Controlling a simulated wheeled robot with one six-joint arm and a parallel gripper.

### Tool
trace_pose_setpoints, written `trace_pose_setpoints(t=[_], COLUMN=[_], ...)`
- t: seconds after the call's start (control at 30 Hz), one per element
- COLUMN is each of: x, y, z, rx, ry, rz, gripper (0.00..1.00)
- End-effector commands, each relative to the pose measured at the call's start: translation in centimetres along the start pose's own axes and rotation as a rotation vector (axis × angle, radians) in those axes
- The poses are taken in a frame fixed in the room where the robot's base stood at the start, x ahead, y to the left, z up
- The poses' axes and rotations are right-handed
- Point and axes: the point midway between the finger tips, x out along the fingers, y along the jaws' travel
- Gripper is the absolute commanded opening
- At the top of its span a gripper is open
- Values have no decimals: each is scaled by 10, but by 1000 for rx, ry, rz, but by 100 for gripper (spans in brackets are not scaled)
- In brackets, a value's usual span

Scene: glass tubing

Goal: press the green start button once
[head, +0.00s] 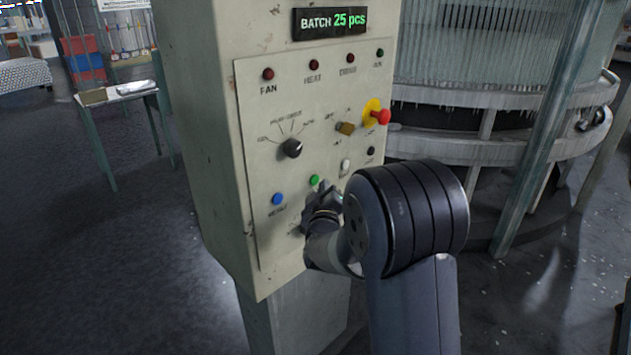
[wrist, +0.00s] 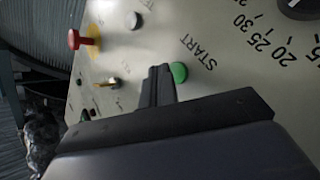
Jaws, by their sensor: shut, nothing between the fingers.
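The green start button (head: 314,180) sits on the lower middle of the beige control panel (head: 262,115). In the wrist view the green button (wrist: 179,72) is beside the word START, just to the right of my gripper's fingertips. My gripper (head: 325,190) is shut and empty, close to the panel and just below and right of the button in the head view. In the wrist view my gripper (wrist: 159,72) partly covers the button's left edge. I cannot tell whether the fingertips touch the button or the panel.
A blue button (head: 278,199) is left of the green one and a white button (head: 345,166) is to its right. A black selector knob (head: 291,148), a yellow key switch (head: 346,128) and a red emergency knob (head: 382,116) stick out above. The display (head: 330,22) reads BATCH 25 pcs.

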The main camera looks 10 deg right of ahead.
Motion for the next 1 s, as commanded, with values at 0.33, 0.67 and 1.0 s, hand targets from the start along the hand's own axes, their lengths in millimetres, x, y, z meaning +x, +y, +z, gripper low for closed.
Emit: trace_pose_setpoints(t=[0.33,0.67,1.0], x=[6,6,9], y=[-5,-4,-7], z=[-4,-5,-6], rx=[0,0,0], ry=[1,0,0], rz=[0,0,-1], gripper=[0,0,0])
